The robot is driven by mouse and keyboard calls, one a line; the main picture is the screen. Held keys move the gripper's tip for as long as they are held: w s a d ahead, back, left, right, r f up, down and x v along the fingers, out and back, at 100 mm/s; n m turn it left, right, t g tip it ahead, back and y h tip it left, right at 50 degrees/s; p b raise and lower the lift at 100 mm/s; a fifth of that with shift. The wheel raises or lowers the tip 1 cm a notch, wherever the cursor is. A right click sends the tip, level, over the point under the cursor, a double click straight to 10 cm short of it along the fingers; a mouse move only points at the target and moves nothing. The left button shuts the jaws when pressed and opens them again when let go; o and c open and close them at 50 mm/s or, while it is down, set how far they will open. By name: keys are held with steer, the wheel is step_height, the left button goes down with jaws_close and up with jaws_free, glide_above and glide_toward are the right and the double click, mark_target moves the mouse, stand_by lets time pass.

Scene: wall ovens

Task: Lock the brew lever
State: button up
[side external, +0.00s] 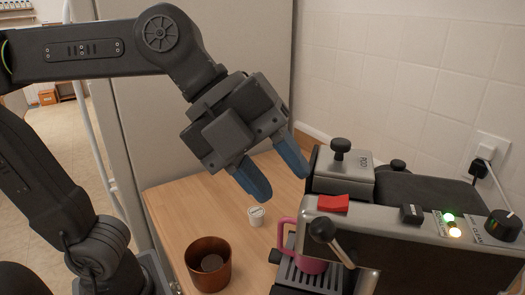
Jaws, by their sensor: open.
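The coffee machine (420,239) stands at the right of the wooden counter, with a metal front and dark body. Its lever (333,242), with a round black knob and a metal shaft, sticks out at the front, with the knob at the upper left and the shaft slanting down to the right. I cannot tell whether the lever is locked. My gripper (277,179) hangs above the counter to the upper left of the lever, apart from the machine. Its two blue fingers are spread and empty.
A pink mug (309,262) stands on the drip tray behind the lever. A copper-coloured cup (208,270) and a small white pod (256,216) are on the counter to the left. A black-knobbed pod lid (343,172) rises on top, near my fingers.

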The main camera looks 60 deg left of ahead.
steer(key=v, duration=0.2)
steer(key=shift+s+a+r, duration=0.1)
steer(key=shift+r, duration=0.1)
